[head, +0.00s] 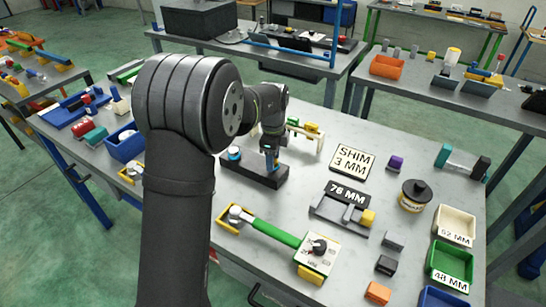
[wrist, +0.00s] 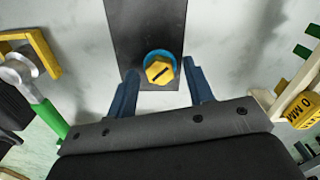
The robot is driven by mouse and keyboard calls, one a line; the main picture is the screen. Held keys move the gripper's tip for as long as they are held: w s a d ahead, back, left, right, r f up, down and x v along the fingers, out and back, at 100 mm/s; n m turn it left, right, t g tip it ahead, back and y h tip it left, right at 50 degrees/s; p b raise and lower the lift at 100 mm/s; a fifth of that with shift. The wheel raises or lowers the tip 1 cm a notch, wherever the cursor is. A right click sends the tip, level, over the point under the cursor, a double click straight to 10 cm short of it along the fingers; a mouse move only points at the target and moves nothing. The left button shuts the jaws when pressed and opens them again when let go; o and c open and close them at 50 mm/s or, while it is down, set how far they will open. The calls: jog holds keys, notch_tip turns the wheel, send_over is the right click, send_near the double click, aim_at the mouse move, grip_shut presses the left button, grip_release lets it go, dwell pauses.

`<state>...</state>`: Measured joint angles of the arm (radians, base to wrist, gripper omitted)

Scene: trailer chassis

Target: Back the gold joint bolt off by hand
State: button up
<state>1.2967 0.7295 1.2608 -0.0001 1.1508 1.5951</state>
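The gold joint bolt (wrist: 159,69) shows in the wrist view as a yellow hex head with a dark mark across it. It sits inside a blue ring (wrist: 147,56) on a dark plate (wrist: 140,18). My gripper (wrist: 160,82) is open, with one blue finger on each side of the plate. The bolt lies between and slightly beyond the fingertips as pictured, with clear gaps on both sides. In the head view my gripper (head: 270,163) is over the dark block (head: 250,175); I cannot make out the gold bolt there.
A green-handled wrench (head: 276,232) lies on yellow supports in front. A blue-ringed fitting (head: 234,152) sits on the block's left end. A cream stand (head: 308,140) with green and yellow pieces is behind right. A SHIM 3 MM card (head: 352,160) lies farther right.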

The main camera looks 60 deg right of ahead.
jog(key=c, duration=0.9)
jog(key=shift+o, duration=0.2)
jog(key=shift+n, duration=0.4)
